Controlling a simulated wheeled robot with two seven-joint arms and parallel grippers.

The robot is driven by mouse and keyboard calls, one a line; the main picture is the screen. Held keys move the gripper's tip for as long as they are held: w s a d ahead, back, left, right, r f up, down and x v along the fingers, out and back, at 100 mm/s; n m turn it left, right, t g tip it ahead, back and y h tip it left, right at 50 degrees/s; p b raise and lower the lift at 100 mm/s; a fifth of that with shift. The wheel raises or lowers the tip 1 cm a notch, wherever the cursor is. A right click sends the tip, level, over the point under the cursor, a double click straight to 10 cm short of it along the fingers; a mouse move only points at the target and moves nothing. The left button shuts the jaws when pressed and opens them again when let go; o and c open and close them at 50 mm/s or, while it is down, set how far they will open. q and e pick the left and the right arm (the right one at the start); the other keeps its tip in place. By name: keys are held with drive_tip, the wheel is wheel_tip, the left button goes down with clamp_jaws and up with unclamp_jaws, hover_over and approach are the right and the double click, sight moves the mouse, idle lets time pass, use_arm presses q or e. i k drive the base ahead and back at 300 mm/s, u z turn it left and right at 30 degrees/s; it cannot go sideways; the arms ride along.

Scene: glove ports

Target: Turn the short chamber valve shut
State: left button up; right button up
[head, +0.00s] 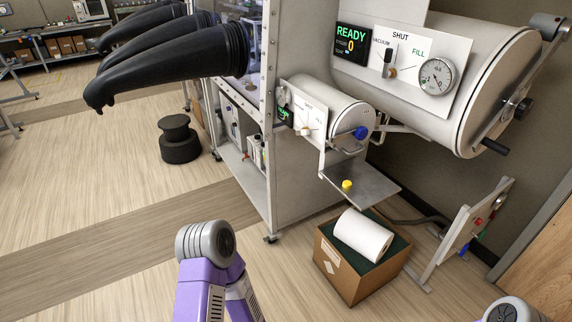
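The short chamber (345,103) is a small white cylinder on the side of the glove box, with a blue knob (361,132) on its end door. Its small white panel (314,112) carries a valve with an orange hub (305,131) and a small dial; the handle's direction is too small to tell. The long chamber (500,65) above has its own panel marked VACUUM, SHUT and FILL, with a black-handled valve (387,62) pointing up towards SHUT. Neither gripper shows; only purple and grey parts of my arms are at the bottom edge.
A metal shelf (375,186) with a yellow knob (347,184) juts out below the short chamber. A cardboard box (343,273) holding a white roll (363,234) stands below. A white stand (462,222) is at right. Black gloves (185,52) stick out at upper left.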

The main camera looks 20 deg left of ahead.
sight(302, 131)
drive_tip(key=k, duration=0.35)
drive_tip(key=u, duration=1.2)
drive_tip(key=i, duration=1.1)
drive_tip(key=z, duration=0.8)
